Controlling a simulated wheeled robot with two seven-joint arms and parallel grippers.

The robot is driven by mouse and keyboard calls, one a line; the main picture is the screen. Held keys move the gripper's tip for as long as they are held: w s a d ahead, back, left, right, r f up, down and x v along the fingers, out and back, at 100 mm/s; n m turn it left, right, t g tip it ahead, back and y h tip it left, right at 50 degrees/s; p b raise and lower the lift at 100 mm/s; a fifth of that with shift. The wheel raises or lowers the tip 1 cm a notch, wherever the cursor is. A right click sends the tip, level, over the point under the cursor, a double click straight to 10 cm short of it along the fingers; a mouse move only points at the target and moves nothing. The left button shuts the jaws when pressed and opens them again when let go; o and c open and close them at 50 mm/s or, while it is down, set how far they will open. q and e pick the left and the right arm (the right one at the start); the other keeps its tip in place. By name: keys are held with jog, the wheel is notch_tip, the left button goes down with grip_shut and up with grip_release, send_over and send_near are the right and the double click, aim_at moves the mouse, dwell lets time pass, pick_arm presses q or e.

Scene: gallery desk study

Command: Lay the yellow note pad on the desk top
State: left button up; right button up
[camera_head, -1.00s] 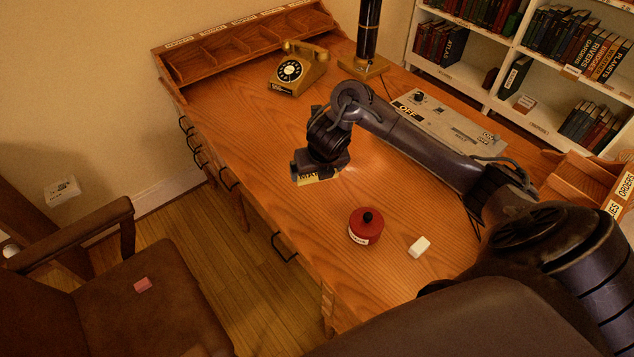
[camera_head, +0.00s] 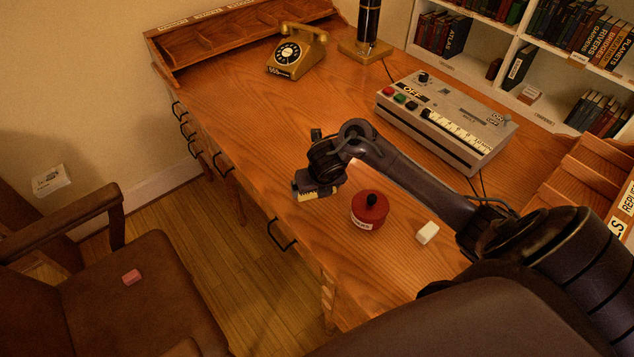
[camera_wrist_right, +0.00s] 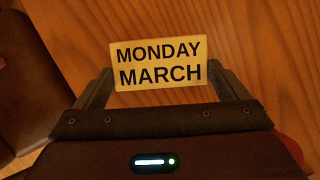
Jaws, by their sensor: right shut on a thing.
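The yellow note pad (camera_wrist_right: 158,63), lettered MONDAY MARCH, is gripped between the two fingers of my right gripper (camera_wrist_right: 160,84) in the right wrist view. In the head view my right gripper (camera_head: 310,193) is over the front part of the wooden desk top (camera_head: 250,120), left of the red pot, and only a strip of the pad (camera_head: 305,197) shows beneath it. I cannot tell whether the pad touches the desk top. My left gripper is not in view.
A red lidded pot (camera_head: 369,212) stands close to the right of my gripper, with a white block (camera_head: 428,233) beyond it. A grey control box (camera_head: 445,115), a gold telephone (camera_head: 297,52) and a lamp base (camera_head: 365,48) stand farther back. The desk's left middle is clear.

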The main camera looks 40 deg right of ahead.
jog(key=o, duration=0.6)
jog(key=shift+o, duration=0.2)
jog(key=p+v, duration=0.6)
jog(key=v, duration=0.6)
